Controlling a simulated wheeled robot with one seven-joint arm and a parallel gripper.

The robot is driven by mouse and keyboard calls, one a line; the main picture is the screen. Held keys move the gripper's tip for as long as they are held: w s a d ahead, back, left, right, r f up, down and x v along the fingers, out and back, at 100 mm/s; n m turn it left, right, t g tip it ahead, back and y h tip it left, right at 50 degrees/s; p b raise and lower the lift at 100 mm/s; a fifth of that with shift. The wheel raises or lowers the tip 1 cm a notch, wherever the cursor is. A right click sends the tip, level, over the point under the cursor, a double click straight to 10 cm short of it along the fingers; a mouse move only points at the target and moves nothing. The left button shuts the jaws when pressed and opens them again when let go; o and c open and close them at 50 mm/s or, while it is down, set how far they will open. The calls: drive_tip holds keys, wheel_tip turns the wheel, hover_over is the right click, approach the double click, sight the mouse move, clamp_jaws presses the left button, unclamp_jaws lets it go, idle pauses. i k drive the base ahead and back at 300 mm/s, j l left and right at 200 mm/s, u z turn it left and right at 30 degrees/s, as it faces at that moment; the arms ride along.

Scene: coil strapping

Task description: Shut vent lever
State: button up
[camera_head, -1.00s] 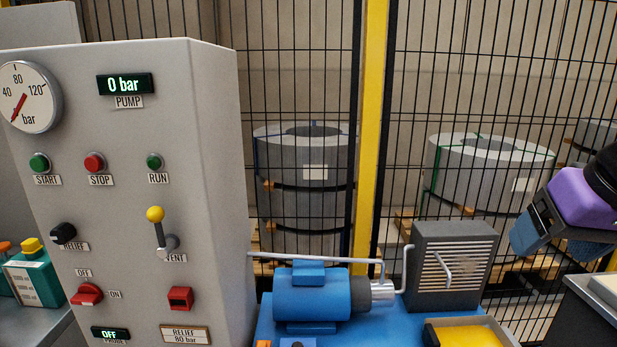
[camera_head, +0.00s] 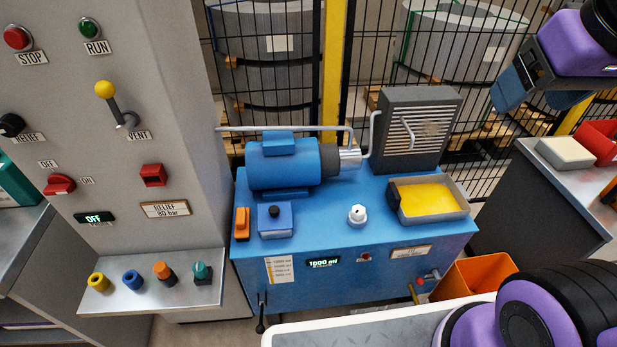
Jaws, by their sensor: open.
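The vent lever (camera_head: 113,104) is on the grey pump panel (camera_head: 190,120) at the left. It has a yellow ball knob on a dark stem, which points up and slightly left from a silver pivot beside the VENT label (camera_head: 138,135). My gripper (camera_head: 536,96) is at the upper right, below a purple wrist. Its blue-grey jaws look apart, and I see nothing between them. It is far to the right of the lever, with the blue pump unit (camera_head: 350,205) lying between them in the picture.
A blue motor (camera_head: 285,163) and pipes sit on the pump unit, beside a tray of yellow material (camera_head: 432,198). A small shelf (camera_head: 150,292) with several coloured fittings juts out below the panel. An orange bin (camera_head: 475,277) stands at the lower right. Mesh fencing closes the back.

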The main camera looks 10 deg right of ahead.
sight(104, 89)
drive_tip(key=k+j, duration=0.1)
drive_tip(key=j, duration=1.35)
drive_tip(key=k+u, duration=0.05)
